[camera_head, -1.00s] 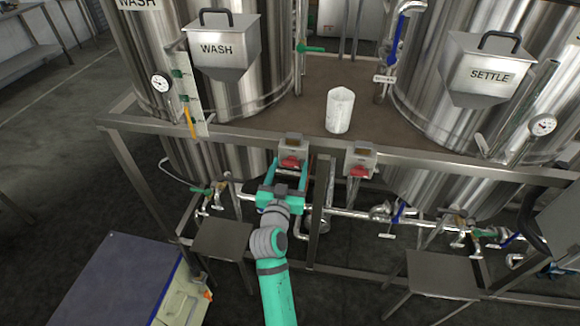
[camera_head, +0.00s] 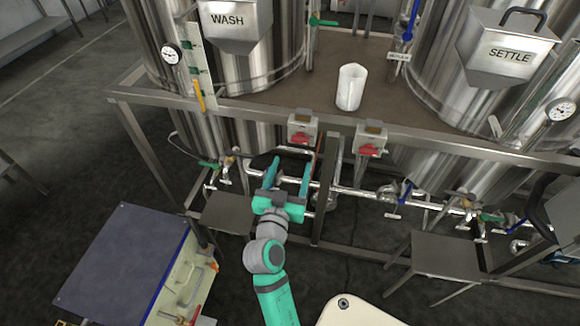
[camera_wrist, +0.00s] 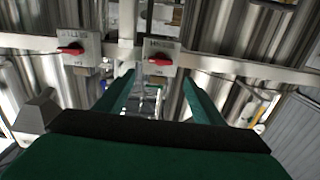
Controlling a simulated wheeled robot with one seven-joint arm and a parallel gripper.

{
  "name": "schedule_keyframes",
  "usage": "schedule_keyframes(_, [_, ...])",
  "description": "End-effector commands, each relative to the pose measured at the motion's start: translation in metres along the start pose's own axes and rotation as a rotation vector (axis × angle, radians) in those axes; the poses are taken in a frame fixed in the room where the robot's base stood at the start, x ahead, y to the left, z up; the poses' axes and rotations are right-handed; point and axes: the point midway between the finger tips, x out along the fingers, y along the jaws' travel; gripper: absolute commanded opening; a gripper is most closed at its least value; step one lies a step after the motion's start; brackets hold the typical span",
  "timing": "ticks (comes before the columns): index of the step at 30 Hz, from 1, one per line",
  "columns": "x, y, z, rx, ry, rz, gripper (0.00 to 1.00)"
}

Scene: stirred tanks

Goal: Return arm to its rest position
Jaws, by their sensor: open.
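My gripper (camera_head: 287,177) is teal and open, with nothing between its two fingers. In the head view it is in front of the tank frame, below and slightly left of a grey switch box with a red handle (camera_head: 302,129), and apart from it. In the wrist view the fingers (camera_wrist: 155,82) spread to either side and point toward the frame rail. That view shows two switch boxes with red handles, one (camera_wrist: 161,54) beyond the gap between the fingers and one (camera_wrist: 78,49) to the left. My teal arm reaches up from the bottom of the head view.
The WASH tank (camera_head: 225,60) and SETTLE tank (camera_head: 450,75) stand on a steel frame with a brown deck (camera_head: 330,105). A white beaker (camera_head: 351,88) stands on the deck. Pipes with valves run below. A blue-topped cabinet (camera_head: 125,262) stands at lower left, and small steel steps (camera_head: 445,256) at lower right.

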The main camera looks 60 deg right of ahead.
Motion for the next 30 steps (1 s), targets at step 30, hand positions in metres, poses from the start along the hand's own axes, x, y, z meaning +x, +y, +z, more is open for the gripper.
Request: schedule_keyframes(30, [-0.222, -0.091, 0.127, -0.203, -0.120, -0.670, 0.62])
